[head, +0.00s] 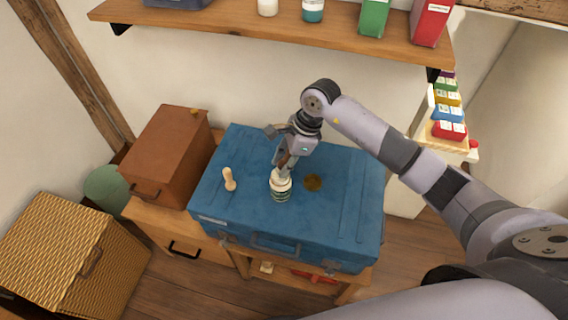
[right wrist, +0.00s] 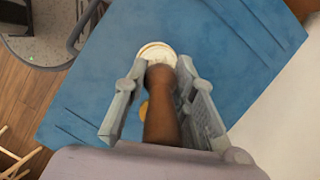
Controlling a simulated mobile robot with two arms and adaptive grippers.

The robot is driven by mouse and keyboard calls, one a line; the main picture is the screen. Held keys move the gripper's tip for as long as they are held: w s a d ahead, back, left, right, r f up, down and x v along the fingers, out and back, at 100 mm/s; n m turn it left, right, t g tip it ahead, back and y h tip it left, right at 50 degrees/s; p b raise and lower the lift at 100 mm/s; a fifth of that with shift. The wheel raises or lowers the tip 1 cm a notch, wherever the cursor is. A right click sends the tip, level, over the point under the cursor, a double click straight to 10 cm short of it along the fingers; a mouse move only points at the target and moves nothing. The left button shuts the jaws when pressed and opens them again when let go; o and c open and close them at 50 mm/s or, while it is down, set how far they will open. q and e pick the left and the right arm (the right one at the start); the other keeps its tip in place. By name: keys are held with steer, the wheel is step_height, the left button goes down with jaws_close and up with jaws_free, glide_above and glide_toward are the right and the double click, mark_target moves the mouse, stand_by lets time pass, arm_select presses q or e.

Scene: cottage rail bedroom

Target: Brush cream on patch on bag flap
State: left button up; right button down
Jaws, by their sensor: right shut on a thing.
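The blue bag (head: 345,215) lies flat with its flap on top. A round brown patch (head: 313,182) is on the flap; part of it shows in the right wrist view (right wrist: 143,109). The cream jar (head: 280,190) stands open on the flap, left of the patch; its pale cream shows in the right wrist view (right wrist: 155,49). My right gripper (head: 284,160) is shut on a brown-handled brush (right wrist: 160,115) above the jar. The brush's lower end is at the jar mouth; I cannot tell how deep it reaches. My left gripper is not in view.
A pale wooden peg-shaped piece (head: 229,179) stands on the flap left of the jar. A brown box (head: 168,155) is left of the bag, and a wicker basket (head: 60,250) is on the floor. A shelf (head: 250,28) with jars and boxes hangs behind.

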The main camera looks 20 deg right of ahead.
mark_target(284, 158)
steer(key=shift+r+p, duration=1.2)
steer(key=shift+r, duration=1.6)
steer(key=shift+s+r, duration=0.1)
steer(key=shift+r, duration=0.1)
steer(key=s+d+r+n+g+h, duration=0.1)
steer(key=s+r+n, duration=0.4)
steer(key=n, duration=0.5)
steer(key=s+d+r+n+g+h, duration=0.2)
steer(key=s+r+n, duration=0.3)
steer(key=s+n, duration=0.3)
steer(key=shift+s+n+g+h, duration=0.3)
steer(key=shift+n+g+h, duration=0.2)
steer(key=shift+n+g, duration=0.35)
